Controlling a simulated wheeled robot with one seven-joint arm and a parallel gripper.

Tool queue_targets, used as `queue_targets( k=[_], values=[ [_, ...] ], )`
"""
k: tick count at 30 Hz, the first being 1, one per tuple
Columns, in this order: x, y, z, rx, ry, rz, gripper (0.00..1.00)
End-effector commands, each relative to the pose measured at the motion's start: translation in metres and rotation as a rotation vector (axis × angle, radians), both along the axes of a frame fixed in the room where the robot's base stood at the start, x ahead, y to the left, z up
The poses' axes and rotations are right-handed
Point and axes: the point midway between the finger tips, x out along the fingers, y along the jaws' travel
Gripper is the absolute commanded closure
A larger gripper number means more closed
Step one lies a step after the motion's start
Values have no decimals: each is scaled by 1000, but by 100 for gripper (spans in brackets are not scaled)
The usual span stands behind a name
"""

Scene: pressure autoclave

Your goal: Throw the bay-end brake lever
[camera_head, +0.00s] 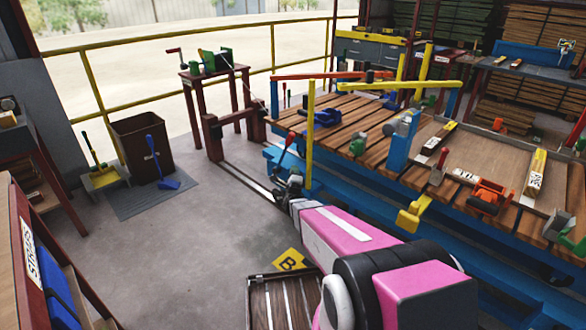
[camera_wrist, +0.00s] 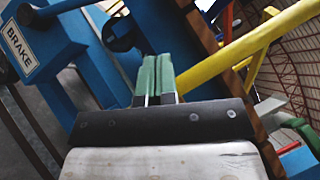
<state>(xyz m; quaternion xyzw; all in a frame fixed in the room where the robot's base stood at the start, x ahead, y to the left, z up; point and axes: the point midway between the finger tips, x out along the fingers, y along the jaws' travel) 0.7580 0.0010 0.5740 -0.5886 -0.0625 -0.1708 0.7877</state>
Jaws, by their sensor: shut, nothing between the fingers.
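A lever with a red grip (camera_head: 288,141) and a dark shaft stands at the near left end of the blue-framed bay. It leans a little to the right at the top. My gripper (camera_head: 283,182) is low beside the lever's foot in the head view; I cannot tell whether it touches. In the wrist view my green fingers (camera_wrist: 157,74) are shut together with nothing between them. A white BRAKE label (camera_wrist: 19,46) is on a blue bracket to their left. A dark round part (camera_wrist: 121,33) lies beyond the fingers. The red grip is not clear in the wrist view.
A yellow post (camera_head: 310,130) stands right of the lever, close to my arm. The timber-topped bay (camera_head: 345,112) fills the right. A slatted crate (camera_head: 272,300) stands on the floor below my arm. Open floor (camera_head: 190,235) lies left.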

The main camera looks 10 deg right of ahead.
Motion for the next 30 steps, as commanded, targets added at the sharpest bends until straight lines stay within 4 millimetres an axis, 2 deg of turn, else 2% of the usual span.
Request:
queue_targets(
  k=[3,13,19,30],
  values=[
    [24,-4,6,0,-2,-1,100],
    [81,-16,25,0,-1,0,100],
    [97,1,36,0,0,1,100],
    [103,6,41,0,1,0,100]
  ],
)
